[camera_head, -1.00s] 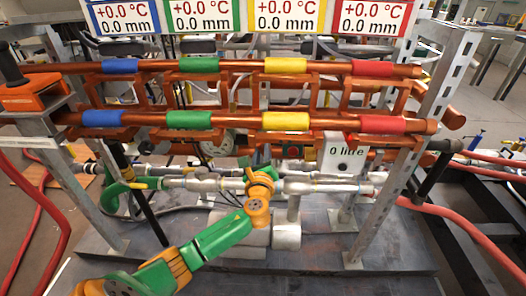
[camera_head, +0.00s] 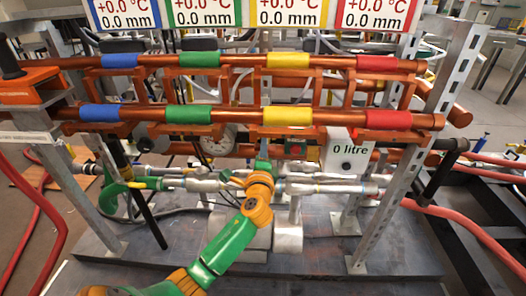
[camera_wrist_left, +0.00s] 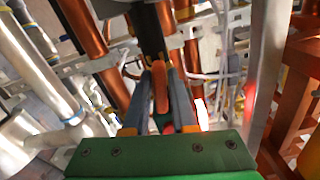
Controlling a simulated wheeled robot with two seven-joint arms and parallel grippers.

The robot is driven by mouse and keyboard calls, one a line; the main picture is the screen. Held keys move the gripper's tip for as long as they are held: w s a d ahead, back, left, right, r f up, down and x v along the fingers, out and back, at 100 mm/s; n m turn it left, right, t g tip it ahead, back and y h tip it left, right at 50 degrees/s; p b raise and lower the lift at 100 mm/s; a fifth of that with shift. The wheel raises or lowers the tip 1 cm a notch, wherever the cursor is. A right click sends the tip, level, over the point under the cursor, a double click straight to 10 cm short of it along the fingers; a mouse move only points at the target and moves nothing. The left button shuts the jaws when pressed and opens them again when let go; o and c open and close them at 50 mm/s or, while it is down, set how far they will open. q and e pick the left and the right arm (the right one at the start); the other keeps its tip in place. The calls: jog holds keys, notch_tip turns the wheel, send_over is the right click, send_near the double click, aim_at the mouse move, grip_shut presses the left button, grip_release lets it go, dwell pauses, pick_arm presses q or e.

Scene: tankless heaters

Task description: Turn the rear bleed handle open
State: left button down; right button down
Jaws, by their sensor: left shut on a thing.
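My left arm comes in from the bottom of the head view, and its orange wrist joint (camera_head: 258,190) is in front of the silver pipes. A green part of it points up toward the lower copper pipes, and the fingertips are hidden there. In the left wrist view, the two grey fingers of my left gripper (camera_wrist_left: 160,88) are closed on a slim orange handle (camera_wrist_left: 159,78), which stands upright between them. I take this to be the bleed handle; its valve is mostly hidden. My right gripper is in neither current view.
Copper pipes with coloured bands (camera_head: 287,117) cross above the wrist. Silver pipes (camera_head: 335,188) run beside it. A white "0 litre" box (camera_head: 346,158) is to the right. Metal posts (camera_head: 456,70) and red hoses (camera_head: 470,240) flank the rig. The grey base plate (camera_head: 390,262) has bare room.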

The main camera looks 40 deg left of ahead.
pick_arm(q)
jog(key=shift+f+n, duration=0.15)
jog(key=shift+n, duration=0.45)
pick_arm(e)
jog(key=shift+w+d+f, duration=0.1)
jog(key=shift+d+f, duration=0.1)
jog(key=shift+f, duration=0.05)
jog(key=shift+w+d, duration=0.1)
jog(key=shift+d, duration=0.2)
pick_arm(q)
jog(key=c, duration=0.8)
grip_release()
pick_arm(e)
jog(key=shift+a, duration=0.45)
pick_arm(q)
jog(key=v, duration=0.7)
jog(key=shift+d, duration=0.1)
pick_arm(e)
jog(key=shift+s+r, duration=0.2)
jog(key=shift+r, duration=0.15)
